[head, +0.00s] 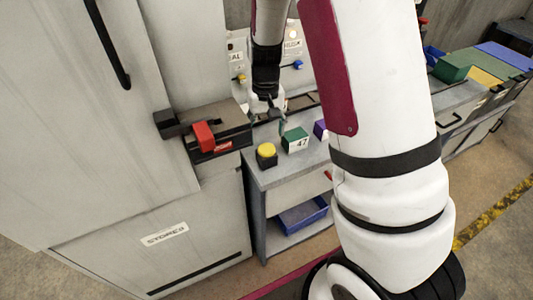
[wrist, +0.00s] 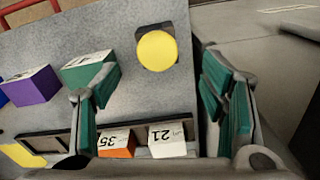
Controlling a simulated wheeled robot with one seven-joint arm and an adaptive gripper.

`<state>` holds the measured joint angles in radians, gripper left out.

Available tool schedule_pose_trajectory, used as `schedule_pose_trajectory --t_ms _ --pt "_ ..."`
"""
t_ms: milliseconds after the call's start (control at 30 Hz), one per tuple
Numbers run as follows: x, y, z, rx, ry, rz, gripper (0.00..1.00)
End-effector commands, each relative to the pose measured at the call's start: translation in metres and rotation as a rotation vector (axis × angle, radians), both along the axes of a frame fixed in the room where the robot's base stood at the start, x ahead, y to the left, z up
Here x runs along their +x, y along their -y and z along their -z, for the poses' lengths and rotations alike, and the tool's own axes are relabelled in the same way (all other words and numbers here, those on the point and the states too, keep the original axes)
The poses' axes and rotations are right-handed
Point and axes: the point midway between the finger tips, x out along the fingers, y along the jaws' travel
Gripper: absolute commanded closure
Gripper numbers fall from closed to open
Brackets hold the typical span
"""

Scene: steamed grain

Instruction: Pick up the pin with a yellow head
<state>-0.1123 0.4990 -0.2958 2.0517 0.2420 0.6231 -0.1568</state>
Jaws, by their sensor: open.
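A round yellow head on a dark square base (head: 266,155) stands near the front left corner of the grey worktop. It also shows from above as a yellow disc (wrist: 157,50) in the wrist view, beyond my fingertips. A smaller yellow-headed piece (head: 241,78) is on the pale upright panel behind. I cannot tell from the frames which of the two is the pin. My gripper (head: 268,108) is above the worktop, behind the front yellow-headed piece. In the wrist view my gripper (wrist: 153,90) is open, its green-padded fingers wide apart with nothing held.
A green box (head: 295,140) and a purple box (wrist: 32,86) stand beside the yellow-headed piece. Boxes marked 35 (wrist: 116,143) and 21 (wrist: 167,140) sit near a dark tray. A cabinet with a red-and-black fitting (head: 203,136) borders the worktop on the left. A blue bin (head: 302,216) is below.

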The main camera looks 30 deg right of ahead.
Motion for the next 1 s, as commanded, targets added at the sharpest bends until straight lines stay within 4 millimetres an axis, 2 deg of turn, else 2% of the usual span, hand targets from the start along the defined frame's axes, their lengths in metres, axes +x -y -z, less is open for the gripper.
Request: schedule_pose_trajectory --t_ms 167,500,800,833,867,1000 --pt "-0.001 0.000 0.010 0.000 -0.002 -0.001 0.34" --pt "0.000 0.003 0.053 0.000 -0.002 0.000 0.34" --pt "0.001 0.003 0.058 0.001 0.001 0.000 0.34" --pt "0.001 0.003 0.058 0.001 0.001 -0.001 0.36" --pt "0.001 0.003 0.058 0.001 0.001 0.000 0.43" --pt "0.001 0.003 0.058 0.001 0.001 0.000 0.75"
